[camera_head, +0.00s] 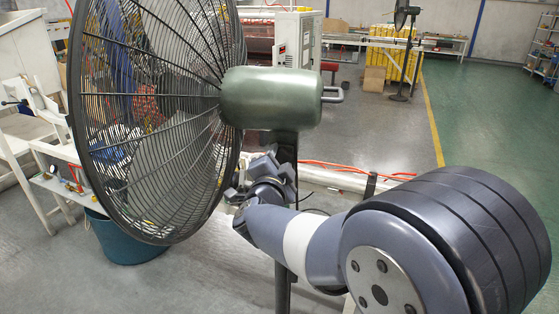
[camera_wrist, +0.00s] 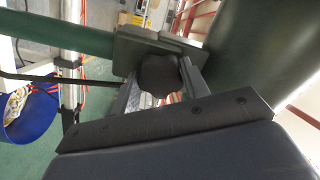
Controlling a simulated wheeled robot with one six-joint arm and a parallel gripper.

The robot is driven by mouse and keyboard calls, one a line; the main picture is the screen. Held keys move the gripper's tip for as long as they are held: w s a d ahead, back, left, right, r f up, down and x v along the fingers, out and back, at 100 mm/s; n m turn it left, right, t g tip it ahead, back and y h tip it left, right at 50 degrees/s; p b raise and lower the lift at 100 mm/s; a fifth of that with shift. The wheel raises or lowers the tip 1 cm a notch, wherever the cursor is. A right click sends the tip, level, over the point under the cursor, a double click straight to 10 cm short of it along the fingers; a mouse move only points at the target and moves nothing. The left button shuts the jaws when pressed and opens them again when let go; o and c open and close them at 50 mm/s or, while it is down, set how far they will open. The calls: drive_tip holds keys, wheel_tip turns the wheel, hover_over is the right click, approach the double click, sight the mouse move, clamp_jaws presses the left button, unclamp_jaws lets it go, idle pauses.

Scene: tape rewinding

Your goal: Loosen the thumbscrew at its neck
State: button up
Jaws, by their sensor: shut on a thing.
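The large fan stands at left centre in the head view, with a round black wire cage (camera_head: 150,110) and a green motor housing (camera_head: 270,97). Its dark post (camera_head: 284,295) runs down below the housing. The thumbscrew (camera_wrist: 158,76) is a dark lobed knob in the wrist view, beside a dark grey block (camera_wrist: 145,48) at the neck. My gripper (camera_head: 275,178) is at the neck, just under the housing; in the wrist view its fingers (camera_wrist: 163,85) are shut on the knob from both sides. The knob is hidden in the head view.
A teal bucket (camera_head: 125,240) stands on the floor below the cage. A pale pipe (camera_head: 335,178) and orange cables lie behind the post. A second fan (camera_head: 403,45) and yellow crates (camera_head: 374,79) stand far back. The floor at right is clear.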

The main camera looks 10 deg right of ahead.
drive_tip(key=o, duration=1)
drive_tip(key=b+v, duration=0.1)
drive_tip(key=v, duration=1)
drive_tip(key=shift+b, duration=0.3)
drive_tip(key=shift+w, duration=0.1)
drive_tip(key=p+x, duration=0.1)
drive_tip(key=x, duration=1)
drive_tip(key=shift+p, duration=0.35)
